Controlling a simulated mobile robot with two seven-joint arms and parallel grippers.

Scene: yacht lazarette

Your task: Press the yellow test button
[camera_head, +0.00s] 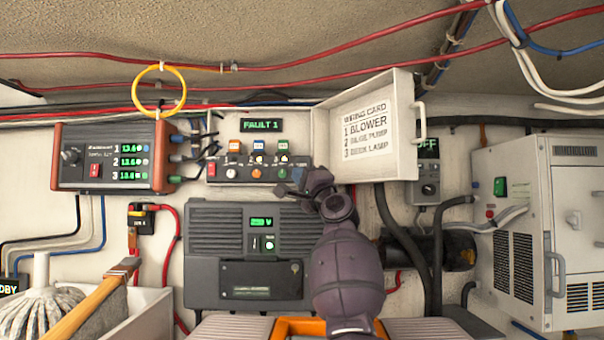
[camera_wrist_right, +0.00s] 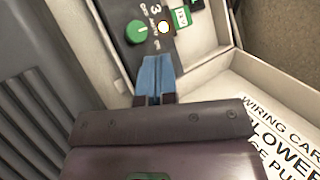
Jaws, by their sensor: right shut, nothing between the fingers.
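I cannot tell for sure which is the yellow test button. In the right wrist view a round white-yellow button or lamp (camera_wrist_right: 163,27) sits beside a green knob (camera_wrist_right: 137,31). My right gripper (camera_head: 284,190) is shut and empty, its tips at the box's lower right edge; its blue fingers (camera_wrist_right: 156,78) point toward the green knob. My left gripper is out of view.
The open lid (camera_head: 368,128) with a wiring card is close right of my right arm. A dark grey unit (camera_head: 215,250) is below the box. A red-framed meter (camera_head: 115,157) is at left, a white cabinet (camera_head: 548,230) at right.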

